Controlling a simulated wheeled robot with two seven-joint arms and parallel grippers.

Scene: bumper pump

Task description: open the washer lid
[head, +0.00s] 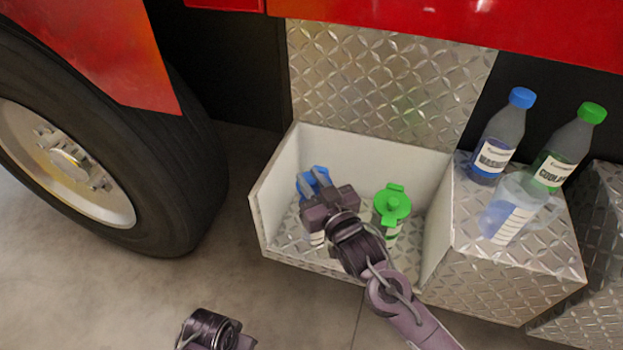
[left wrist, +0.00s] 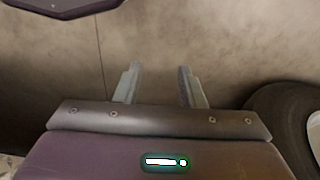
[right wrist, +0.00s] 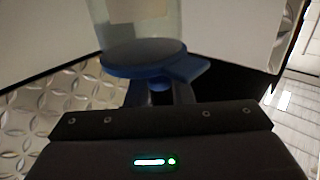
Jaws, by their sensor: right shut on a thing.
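The blue washer lid (head: 314,178) tops a filler neck at the left of the white-walled tray, seen in the head view. In the right wrist view the blue lid (right wrist: 145,55) is a round disc with a tab toward the right, with a pale translucent body behind it. My right gripper (head: 320,187) reaches over it and is shut on the lid; its fingertips are largely hidden under the disc in the wrist view. Whether the lid is raised cannot be told. My left gripper (left wrist: 160,82) is open and empty above the concrete floor.
A green-lidded filler (head: 391,205) stands just right of my right gripper. On the raised metal step are a blue-capped washer bottle (head: 495,145), a green-capped coolant bottle (head: 565,150) and a clear jug (head: 515,210). A large tyre (head: 185,190) stands left; red bodywork (head: 430,25) hangs above.

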